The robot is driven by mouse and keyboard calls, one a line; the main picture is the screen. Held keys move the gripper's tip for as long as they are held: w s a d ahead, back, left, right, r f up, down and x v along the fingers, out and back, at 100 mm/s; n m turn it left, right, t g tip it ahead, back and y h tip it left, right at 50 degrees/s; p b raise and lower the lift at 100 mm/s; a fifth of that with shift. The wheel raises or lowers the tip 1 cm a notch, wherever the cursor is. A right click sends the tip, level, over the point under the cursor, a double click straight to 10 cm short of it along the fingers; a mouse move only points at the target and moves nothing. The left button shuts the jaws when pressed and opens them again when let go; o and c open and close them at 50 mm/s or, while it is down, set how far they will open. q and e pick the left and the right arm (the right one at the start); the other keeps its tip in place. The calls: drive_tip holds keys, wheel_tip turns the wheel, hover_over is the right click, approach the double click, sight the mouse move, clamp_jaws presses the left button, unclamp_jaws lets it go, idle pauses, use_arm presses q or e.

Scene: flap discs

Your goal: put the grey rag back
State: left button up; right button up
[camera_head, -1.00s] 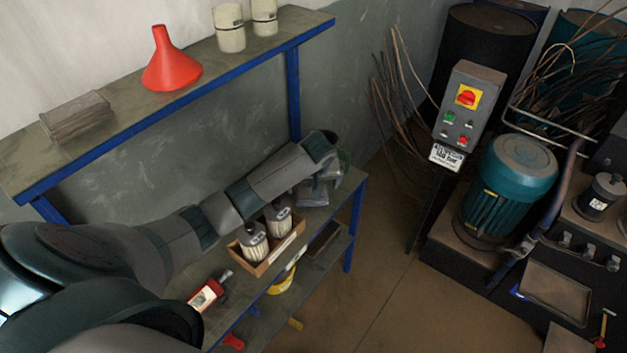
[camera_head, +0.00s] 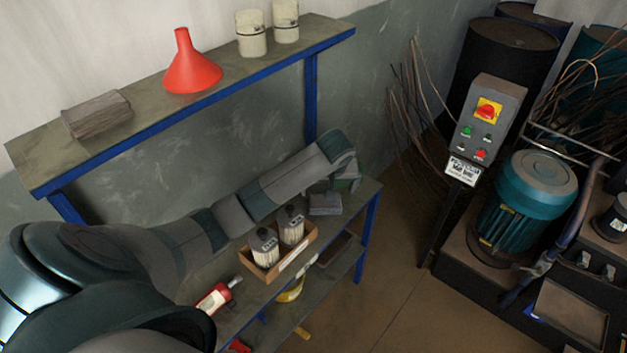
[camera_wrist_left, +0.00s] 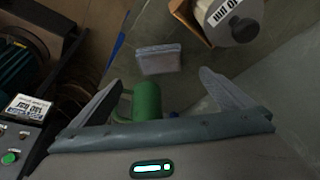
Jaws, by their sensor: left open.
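A small grey folded piece (camera_head: 325,204), which looks like the grey rag, lies on the bench top near its far right end. It also shows in the left wrist view (camera_wrist_left: 158,58), flat and beyond my fingertips. My left gripper (camera_wrist_left: 160,80) is open and empty, with its fingers spread above the bench. A green mug (camera_wrist_left: 147,101) stands between and below the fingers in that view, partly hidden by the gripper body. A larger grey folded stack (camera_head: 96,114) lies on the upper shelf at left; I cannot tell whether it is cloth.
A wooden box (camera_head: 290,262) with two dark-capped bottles stands on the bench beside the rag. A red bottle (camera_head: 214,298) lies nearer. The upper shelf (camera_head: 150,98) holds a red funnel (camera_head: 192,65) and two pale cans. A control post (camera_head: 490,120) and a teal motor (camera_head: 528,195) stand at right.

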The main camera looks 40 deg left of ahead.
use_arm(q)
drive_tip(key=shift+d+f, duration=0.1)
drive_tip(key=s+d+f+m+t+h, duration=0.1)
drive_tip(key=d+f+m+t+h, duration=0.2)
drive_tip(key=d, duration=0.6)
drive_tip(key=s+d+f+m+t+h, duration=0.25)
drive_tip(key=d+f+m, duration=0.2)
drive_tip(key=d, duration=0.35)
drive_tip(key=s+a+f+g+y, duration=0.1)
drive_tip(key=s+f, duration=0.6)
drive_tip(key=f, duration=0.4)
drive_tip(key=s+a+f+g, duration=0.1)
drive_tip(key=s+a+f, duration=0.1)
drive_tip(key=s+f, duration=0.65)
drive_tip(key=s+a+f+g+y, duration=0.15)
drive_tip(key=s+f, duration=0.45)
drive_tip(key=f, duration=0.6)
drive_tip(key=s+f+m+g, duration=0.1)
drive_tip(key=s+f, duration=0.3)
drive_tip(key=s, duration=0.7)
drive_tip(key=s+f+m+g, duration=0.1)
drive_tip(key=s+f, duration=0.4)
drive_tip(key=s, duration=0.6)
drive_tip(key=s+f+m+g, duration=0.1)
drive_tip(key=s+f, duration=0.3)
drive_tip(key=s, duration=0.7)
drive_tip(key=shift+d+f+g, duration=0.2)
drive_tip(key=shift+f+g, duration=0.05)
drive_tip(key=shift+g, duration=0.45)
